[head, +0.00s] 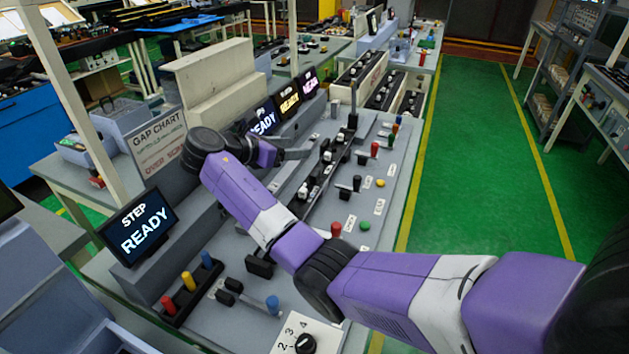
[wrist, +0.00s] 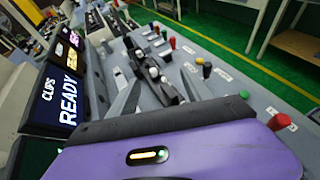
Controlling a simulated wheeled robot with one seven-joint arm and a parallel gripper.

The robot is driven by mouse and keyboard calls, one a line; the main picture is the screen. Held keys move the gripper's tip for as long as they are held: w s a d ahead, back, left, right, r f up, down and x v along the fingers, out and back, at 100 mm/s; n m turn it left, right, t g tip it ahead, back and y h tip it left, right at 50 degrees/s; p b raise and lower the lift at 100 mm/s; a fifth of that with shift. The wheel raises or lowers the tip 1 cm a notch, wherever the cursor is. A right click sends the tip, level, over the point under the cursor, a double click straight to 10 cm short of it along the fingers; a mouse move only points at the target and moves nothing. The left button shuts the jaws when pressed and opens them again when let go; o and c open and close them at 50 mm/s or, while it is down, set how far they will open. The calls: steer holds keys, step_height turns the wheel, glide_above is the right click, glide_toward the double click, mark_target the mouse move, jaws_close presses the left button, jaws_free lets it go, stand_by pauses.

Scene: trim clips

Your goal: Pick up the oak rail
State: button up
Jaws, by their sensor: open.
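My gripper (head: 297,154) is at the far end of my purple and white arm, over the near bench. In the wrist view its two grey fingers stand apart, and the gripper (wrist: 160,80) is open, with nothing seen held in it. A long dark fixture (head: 335,158) with several white and black clip-like pieces lies lengthwise on the bench, just right of the gripper in the head view. In the wrist view this fixture (wrist: 157,74) runs beyond and between the fingers. I cannot make out any wood-coloured oak rail in either view.
Red, yellow and green knobs (head: 364,226) line the bench's right side. Lit screens (head: 290,103) stand behind the gripper, and a STEP READY screen (head: 140,228) stands at left. A post (head: 353,105) rises by the fixture's far end. The green floor (head: 490,170) at right is clear.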

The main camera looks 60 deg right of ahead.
steer(key=b, duration=0.8)
glide_toward(317, 171)
steer(key=shift+p+x, duration=0.4)
steer(key=shift+x, duration=3.85)
steer(key=shift+w, duration=0.15)
steer(key=c, duration=1.2)
jaws_close()
